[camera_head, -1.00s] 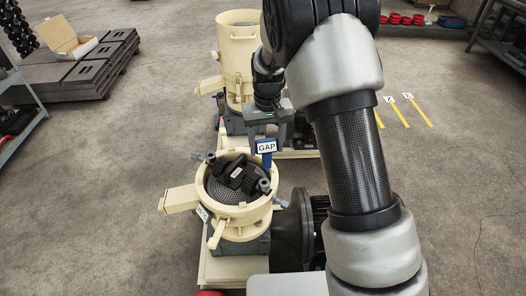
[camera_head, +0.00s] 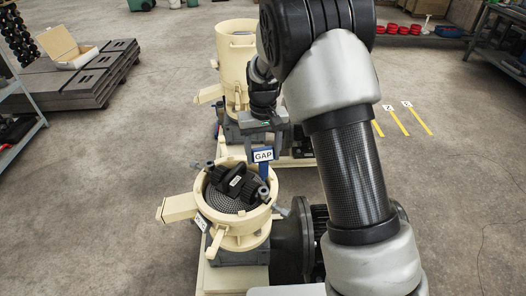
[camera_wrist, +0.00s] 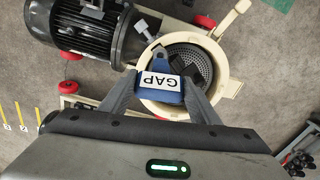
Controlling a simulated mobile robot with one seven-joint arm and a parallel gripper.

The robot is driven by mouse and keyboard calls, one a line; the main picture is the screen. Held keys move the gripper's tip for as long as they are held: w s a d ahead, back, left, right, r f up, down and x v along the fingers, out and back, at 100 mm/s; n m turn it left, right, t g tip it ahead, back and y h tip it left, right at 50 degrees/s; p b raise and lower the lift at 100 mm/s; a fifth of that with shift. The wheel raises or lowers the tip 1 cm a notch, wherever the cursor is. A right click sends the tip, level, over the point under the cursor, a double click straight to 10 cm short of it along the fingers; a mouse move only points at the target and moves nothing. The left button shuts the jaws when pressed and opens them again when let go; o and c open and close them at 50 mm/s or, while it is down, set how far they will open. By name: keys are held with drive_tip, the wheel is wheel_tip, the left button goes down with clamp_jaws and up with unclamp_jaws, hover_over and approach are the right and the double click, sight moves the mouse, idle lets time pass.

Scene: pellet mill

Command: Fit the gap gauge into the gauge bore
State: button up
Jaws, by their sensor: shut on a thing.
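The gap gauge (camera_head: 263,157) is a blue piece with a white label reading GAP. My gripper (camera_head: 264,147) is shut on it and holds it upright, over the back right rim of the near pellet mill. In the wrist view the gauge (camera_wrist: 163,85) sits between my two fingers (camera_wrist: 160,92), with the mill behind it. The open mill chamber (camera_head: 240,230) is cream, with a perforated die (camera_head: 226,204) and a black roller assembly (camera_head: 237,184) inside. I cannot make out the gauge bore; the gauge's lower end is close to the roller assembly's right end.
A second cream mill (camera_head: 235,62) stands behind. A dark motor (camera_wrist: 88,28) adjoins the near mill. Grey slabs with an open box (camera_head: 65,45) lie at the back left, beside a shelf (camera_head: 22,75). The floor around is mostly clear.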

sight(263, 163)
drive_tip(key=shift+f+b, duration=1.25)
drive_tip(key=shift+f, duration=1)
drive_tip(key=shift+f+b, duration=0.8)
drive_tip(key=shift+f, duration=0.9)
idle(2.3)
drive_tip(key=o, duration=2.1)
